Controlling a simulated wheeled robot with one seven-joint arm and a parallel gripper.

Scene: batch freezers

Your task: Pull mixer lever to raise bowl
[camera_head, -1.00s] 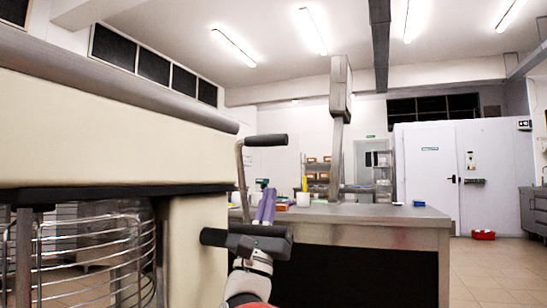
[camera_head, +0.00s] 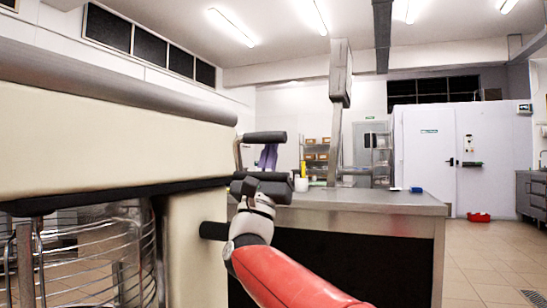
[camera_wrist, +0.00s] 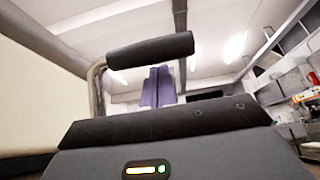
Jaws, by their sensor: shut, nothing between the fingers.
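The mixer (camera_head: 100,130) is a cream and grey body filling the left of the head view. Its lever is a bent metal rod with a black handle (camera_head: 264,137) on its right side; the handle also shows large in the wrist view (camera_wrist: 150,50). My gripper (camera_head: 268,156) has purple fingers, shut and empty, pointing up just below the handle. In the wrist view the fingers (camera_wrist: 158,86) stand below and beyond the handle, their tips partly hidden by it. I cannot tell whether they touch it. The bowl is not clearly visible behind the wire guard (camera_head: 95,255).
A steel counter (camera_head: 380,200) with a dark front stands close on the right, with a white cup (camera_head: 301,184) and small items on it. A grey post rises behind it. Tiled floor is open at the far right, with a red box (camera_head: 479,217) there.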

